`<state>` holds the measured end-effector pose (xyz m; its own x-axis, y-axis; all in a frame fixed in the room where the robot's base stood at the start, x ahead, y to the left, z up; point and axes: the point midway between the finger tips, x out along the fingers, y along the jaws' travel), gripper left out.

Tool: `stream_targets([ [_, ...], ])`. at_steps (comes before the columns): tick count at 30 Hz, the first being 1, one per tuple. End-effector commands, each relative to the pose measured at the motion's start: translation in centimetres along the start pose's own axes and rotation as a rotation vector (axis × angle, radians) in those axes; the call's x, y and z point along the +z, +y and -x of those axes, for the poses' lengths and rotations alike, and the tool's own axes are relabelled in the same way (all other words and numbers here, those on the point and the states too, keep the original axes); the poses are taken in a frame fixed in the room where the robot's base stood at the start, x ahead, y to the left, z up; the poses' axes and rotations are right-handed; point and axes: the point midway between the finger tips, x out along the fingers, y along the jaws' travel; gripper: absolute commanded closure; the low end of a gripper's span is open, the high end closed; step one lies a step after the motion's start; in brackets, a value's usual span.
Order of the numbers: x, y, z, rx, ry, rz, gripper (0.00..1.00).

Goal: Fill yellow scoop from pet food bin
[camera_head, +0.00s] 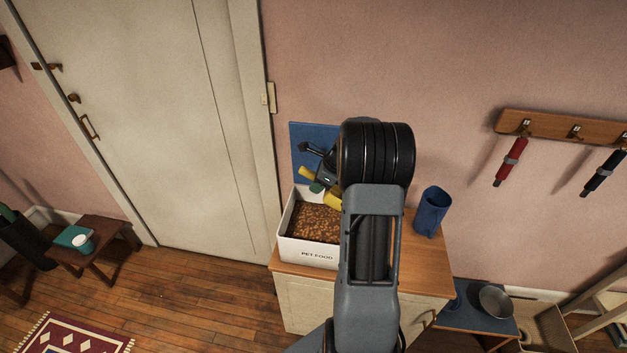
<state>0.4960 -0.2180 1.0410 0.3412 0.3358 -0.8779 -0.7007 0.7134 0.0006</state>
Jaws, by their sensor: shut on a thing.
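The pet food bin (316,255) is a white open box marked PET FOOD on top of the cabinet. Brown kibble (312,222) covers its inside. My gripper (322,178) is over the bin's back part, partly hidden by my own arm. It is shut on the yellow scoop (334,200), whose yellow parts show on both sides of the jaws. The scoop's bowl is partly covered by my arm, so I cannot tell whether it holds kibble or touches the food. A small green patch (317,187) shows just below the jaws.
The bin stands on a wood-topped cabinet (425,262) against the pink wall. A blue cup-like vessel (432,212) stands to its right. A blue panel (308,137) is behind the bin. A low blue bench with a metal bowl (496,301) is at lower right.

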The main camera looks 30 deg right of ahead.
Motion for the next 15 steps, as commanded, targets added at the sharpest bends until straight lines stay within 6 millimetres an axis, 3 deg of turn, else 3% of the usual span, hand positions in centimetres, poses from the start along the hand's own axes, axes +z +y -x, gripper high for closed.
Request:
stream_targets([
  [15,-1.6,0.1,-3.4,0.002,0.000,0.003,1.00],
])
